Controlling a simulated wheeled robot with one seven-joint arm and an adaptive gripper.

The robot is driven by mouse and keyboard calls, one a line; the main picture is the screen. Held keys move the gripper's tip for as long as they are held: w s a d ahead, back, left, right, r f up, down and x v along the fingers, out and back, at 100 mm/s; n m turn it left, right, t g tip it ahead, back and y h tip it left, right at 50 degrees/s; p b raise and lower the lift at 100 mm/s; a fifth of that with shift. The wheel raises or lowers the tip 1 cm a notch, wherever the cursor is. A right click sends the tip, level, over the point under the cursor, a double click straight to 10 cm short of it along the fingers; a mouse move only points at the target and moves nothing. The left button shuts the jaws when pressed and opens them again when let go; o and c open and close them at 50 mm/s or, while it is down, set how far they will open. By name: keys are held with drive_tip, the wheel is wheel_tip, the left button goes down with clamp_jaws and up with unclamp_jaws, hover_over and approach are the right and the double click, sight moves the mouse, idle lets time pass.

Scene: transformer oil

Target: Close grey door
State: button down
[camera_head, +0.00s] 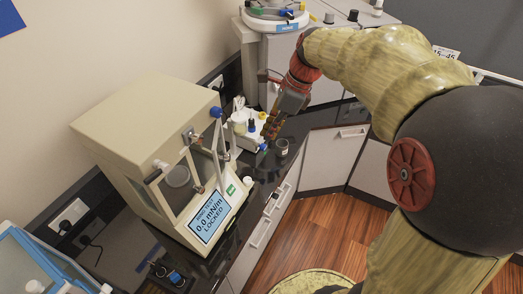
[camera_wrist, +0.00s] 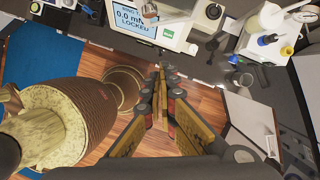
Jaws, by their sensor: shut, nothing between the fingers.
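My gripper (camera_head: 268,132) is shut and empty. In the head view it points down over the dark counter, beside the white apparatus and right of the beige tester. In the wrist view its fingertips (camera_wrist: 161,72) meet ahead over the wood floor. A pale grey cabinet door (camera_head: 333,157) with a bar handle shows below the counter, and a pale panel with a handle (camera_wrist: 251,122) shows in the wrist view. The beige tester (camera_head: 150,120) has a framed clear front with a blue knob; its screen reads LOCKED. I cannot tell which of these is the task's grey door.
A white apparatus (camera_head: 243,122) with small bottles stands behind the tester, and a dark cup (camera_head: 282,147) stands near the counter edge. A blue-rimmed container (camera_head: 38,265) is at lower left. Wood floor (camera_head: 325,215) lies open before the cabinets.

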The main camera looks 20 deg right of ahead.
sight(226, 157)
drive_tip(key=w+a+f+n+p, duration=0.1)
drive_tip(key=w+a+f, duration=0.2)
drive_tip(key=a+f, duration=0.5)
drive_tip(key=shift+f+y, duration=0.3)
drive_tip(key=shift+f, duration=0.1)
drive_tip(key=shift+a, duration=0.1)
idle(0.4)
